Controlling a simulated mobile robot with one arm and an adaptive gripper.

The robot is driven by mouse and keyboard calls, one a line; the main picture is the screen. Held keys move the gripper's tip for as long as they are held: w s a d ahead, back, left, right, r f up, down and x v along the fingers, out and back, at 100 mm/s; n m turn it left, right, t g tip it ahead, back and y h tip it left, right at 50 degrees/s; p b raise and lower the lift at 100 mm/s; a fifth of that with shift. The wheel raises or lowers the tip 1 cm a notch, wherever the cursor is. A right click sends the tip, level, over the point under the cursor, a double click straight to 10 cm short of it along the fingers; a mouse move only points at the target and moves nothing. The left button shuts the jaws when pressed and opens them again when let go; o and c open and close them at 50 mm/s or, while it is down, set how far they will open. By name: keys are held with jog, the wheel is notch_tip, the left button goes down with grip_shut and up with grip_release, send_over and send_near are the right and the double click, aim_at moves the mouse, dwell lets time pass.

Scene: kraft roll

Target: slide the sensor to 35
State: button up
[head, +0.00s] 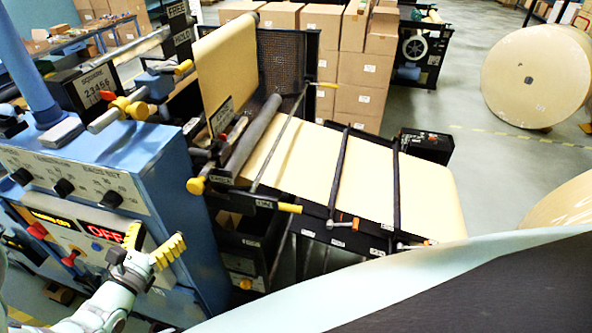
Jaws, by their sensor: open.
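My gripper (150,247) is at the lower left, with yellow fingers spread open and nothing between them. It is in front of the blue control cabinet (195,195), over its lower panel. Kraft paper (310,165) runs from the upright sheet at the back, past a dark roller (252,137), and down the sloped table. Two dark bars (341,168) cross the paper; small orange-handled clamps (345,223) sit at the table's front edge. I cannot tell for certain which part is the sensor, and I cannot read a 35 on any scale.
The cabinet carries black knobs (63,187) and a red OFF display (103,232). A yellow-handled lever (130,107) stands on top. A pale curved surface (420,280) fills the lower right. Stacked cartons (362,80) stand behind; open floor (470,150) lies to the right.

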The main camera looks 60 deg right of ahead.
aim_at(194, 188)
jog(key=x, duration=0.4)
jog(key=b+x, duration=0.1)
jog(key=x, duration=0.9)
jog(key=shift+s+f+b, duration=0.2)
jog(key=shift+f+b, duration=0.05)
jog(key=shift+b, duration=0.15)
jog(key=shift+w+d+r, duration=0.15)
jog(key=shift+w+d, duration=0.1)
jog(key=shift+d, duration=0.35)
jog(key=shift+c, duration=0.3)
